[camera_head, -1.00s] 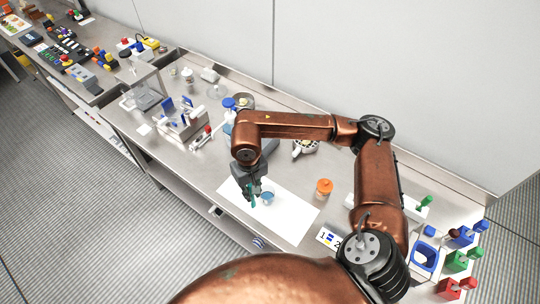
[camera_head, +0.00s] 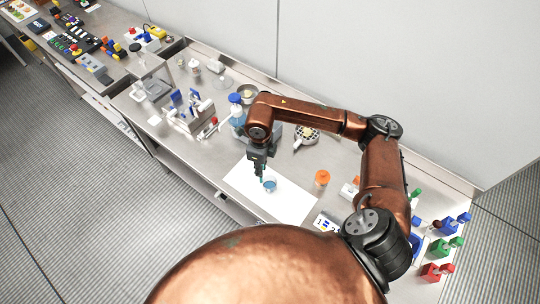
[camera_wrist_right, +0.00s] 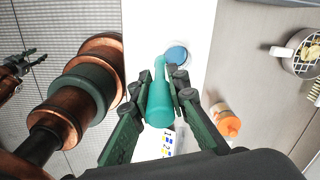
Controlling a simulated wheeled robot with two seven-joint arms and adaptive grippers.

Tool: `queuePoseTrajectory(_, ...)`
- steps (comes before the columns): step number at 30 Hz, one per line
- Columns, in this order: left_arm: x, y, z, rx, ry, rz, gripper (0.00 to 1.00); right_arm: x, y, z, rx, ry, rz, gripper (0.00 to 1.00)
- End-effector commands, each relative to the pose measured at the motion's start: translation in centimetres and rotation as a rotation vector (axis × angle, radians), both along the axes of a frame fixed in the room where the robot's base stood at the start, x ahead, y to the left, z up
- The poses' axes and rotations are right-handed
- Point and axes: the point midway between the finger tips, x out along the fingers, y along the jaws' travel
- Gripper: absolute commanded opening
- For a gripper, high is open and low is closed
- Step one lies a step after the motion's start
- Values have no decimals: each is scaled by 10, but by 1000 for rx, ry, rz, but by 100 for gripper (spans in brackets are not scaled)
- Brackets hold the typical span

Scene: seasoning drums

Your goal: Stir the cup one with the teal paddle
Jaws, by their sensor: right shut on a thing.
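A small clear cup with blue contents (camera_head: 270,186) stands on a white sheet (camera_head: 290,205); the cup also shows in the right wrist view (camera_wrist_right: 177,54). My right gripper (camera_head: 259,162) is shut on the teal paddle (camera_wrist_right: 160,98), whose handle lies between the dark fingers. The paddle points down, with its lower end close to the cup's left side in the head view. I cannot tell whether the tip is above the rim or beside it. What looks like my left gripper (camera_wrist_right: 22,64) shows small at the left edge of the right wrist view; its jaws are unclear.
An orange-topped jar (camera_head: 322,178) and a card marked 1 and 2 (camera_head: 325,222) are right of the cup. A pot with a handle (camera_head: 306,135), a blue-topped bottle (camera_head: 237,112) and a grey rack (camera_head: 190,115) stand farther back. Coloured blocks (camera_head: 445,248) sit at the right end.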

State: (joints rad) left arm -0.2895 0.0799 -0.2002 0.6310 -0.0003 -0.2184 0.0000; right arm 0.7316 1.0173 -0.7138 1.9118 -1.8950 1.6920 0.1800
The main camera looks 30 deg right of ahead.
Motion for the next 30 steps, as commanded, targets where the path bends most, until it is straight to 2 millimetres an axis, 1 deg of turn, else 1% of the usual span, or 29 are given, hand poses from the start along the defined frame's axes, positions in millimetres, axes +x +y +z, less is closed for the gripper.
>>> queuePoseTrajectory(1, 1, 0, 11, 0, -1, 0, 40, 0, -2, 7, 2, 4, -127, 2)
queuePoseTrajectory(5, -3, 0, 24, 1, 5, 1, 40, 2, -7, 11, 5, 10, -478, 2)
queuePoseTrajectory(12, -21, 1, 49, 2, 27, 6, 40, 2, -18, 18, 6, 22, -1124, 2)
queuePoseTrajectory(18, -22, 1, 69, 2, 29, 6, 40, 2, -27, 22, 2, 29, -1647, 2)
queuePoseTrajectory(21, -20, 1, 77, 2, 26, 5, 40, 1, -31, 23, -1, 29, -1861, 2)
queuePoseTrajectory(24, -17, 1, 83, 1, 22, 5, 40, 1, -35, 24, -3, 29, -2024, 2)
queuePoseTrajectory(27, -13, 1, 86, 2, 17, 4, 40, 1, -37, 23, -3, 28, -2128, 2)
queuePoseTrajectory(30, -12, 1, 86, 2, 15, 3, 40, 1, -37, 23, -3, 27, -2179, 2)
